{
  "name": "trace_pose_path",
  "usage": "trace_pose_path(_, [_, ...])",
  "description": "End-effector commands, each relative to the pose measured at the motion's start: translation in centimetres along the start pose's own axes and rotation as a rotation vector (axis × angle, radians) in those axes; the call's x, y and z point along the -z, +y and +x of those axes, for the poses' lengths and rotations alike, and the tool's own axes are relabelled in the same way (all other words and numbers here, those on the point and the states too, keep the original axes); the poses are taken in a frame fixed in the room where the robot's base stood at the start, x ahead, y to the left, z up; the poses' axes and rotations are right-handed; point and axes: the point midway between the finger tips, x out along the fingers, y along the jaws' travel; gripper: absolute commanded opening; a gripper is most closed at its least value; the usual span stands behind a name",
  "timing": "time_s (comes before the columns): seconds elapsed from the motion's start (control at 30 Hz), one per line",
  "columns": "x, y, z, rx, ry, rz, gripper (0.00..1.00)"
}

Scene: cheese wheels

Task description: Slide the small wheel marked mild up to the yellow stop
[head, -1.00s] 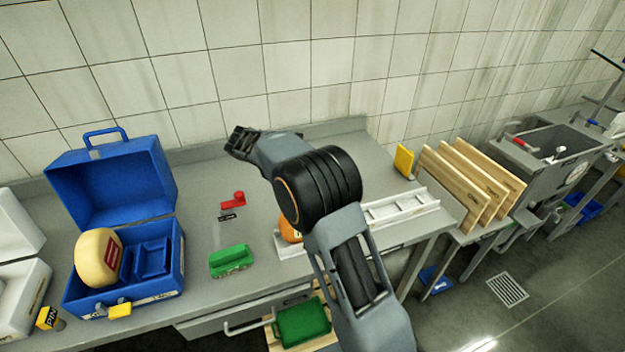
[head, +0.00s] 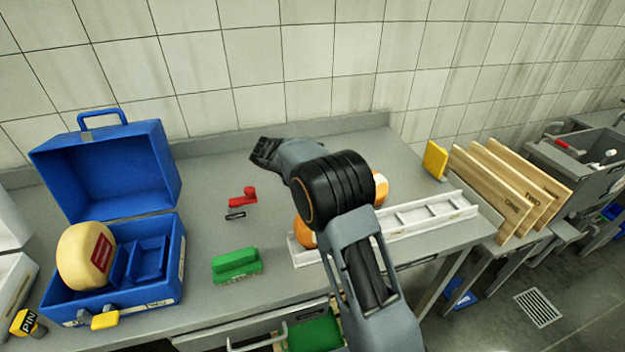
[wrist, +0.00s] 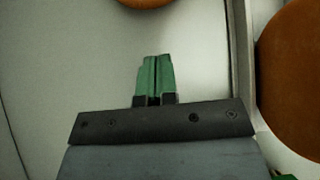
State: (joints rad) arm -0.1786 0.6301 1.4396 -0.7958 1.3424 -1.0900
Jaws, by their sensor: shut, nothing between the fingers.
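Two orange wheels show in the head view, both partly hidden by my arm: one (head: 304,234) at the left end of the white rail (head: 432,212), the other (head: 381,187) behind my arm to the right. No mark can be read on either. In the wrist view one wheel (wrist: 292,80) is large at the right, and a wheel's edge (wrist: 145,2) shows at the top. A yellow block (head: 436,160), perhaps the stop, stands upright beyond the rail's back. My gripper (head: 262,152) is above the bench's back; its green fingertips (wrist: 154,78) are together and empty.
A blue open case (head: 112,172) with a pale wheel (head: 86,254) stands at the left. A green block (head: 237,264), a red piece (head: 243,197) and a small black piece (head: 235,215) lie on the bench. Wooden boards (head: 505,190) stand at the right.

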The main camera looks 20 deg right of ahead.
Motion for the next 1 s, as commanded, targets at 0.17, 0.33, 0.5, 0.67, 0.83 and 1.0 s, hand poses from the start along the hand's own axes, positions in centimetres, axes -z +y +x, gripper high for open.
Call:
trace_pose_path(0.17, [-0.1, -0.1, 3.6, 0.004, 0.0, -0.001, 0.0])
trace_pose_path(0.33, [-0.2, -0.1, 6.6, 0.005, 0.0, 0.0, 0.0])
trace_pose_path(0.5, [-1.8, -0.1, 8.0, 0.003, 0.0, 0.002, 0.0])
trace_pose_path(0.67, [-2.6, -0.1, 8.9, 0.002, 0.0, 0.001, 0.0])
trace_pose_path(0.83, [-2.9, -0.1, 9.2, 0.002, 0.0, 0.0, 0.0])
trace_pose_path(1.0, [-2.9, 0.0, 9.2, 0.001, 0.001, 0.0, 0.0])
